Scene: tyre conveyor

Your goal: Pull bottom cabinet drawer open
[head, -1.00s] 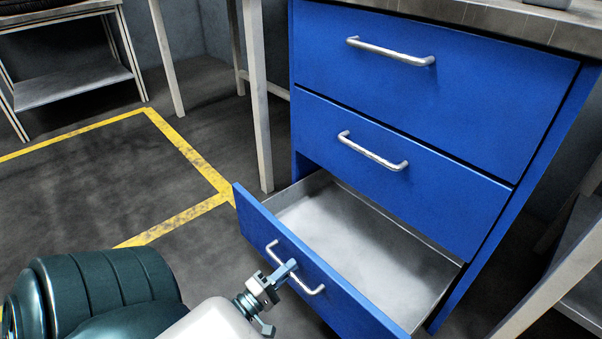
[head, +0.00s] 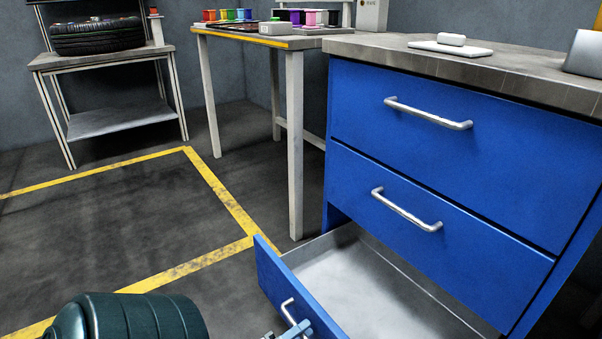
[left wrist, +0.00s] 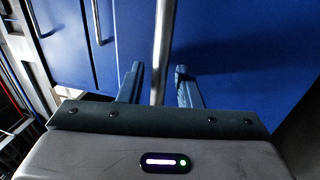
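The blue cabinet's bottom drawer (head: 385,289) stands pulled out, its grey metal tray showing empty. Its silver bar handle (head: 290,312) is near the bottom edge of the head view. My left gripper (head: 290,331) is at this handle, partly cut off by the frame edge. In the left wrist view the handle bar (left wrist: 161,50) runs between the two fingers of my left gripper (left wrist: 160,85). The fingers are apart, with a gap visible beside the bar, so the gripper looks open around the handle. My right gripper is not in view.
The two upper drawers (head: 440,140) are closed. A white item lies on a pad (head: 450,48) on the cabinet top. A table (head: 260,40) with coloured containers and a rack with a tyre (head: 97,36) stand behind. Yellow-lined floor (head: 110,230) to the left is clear.

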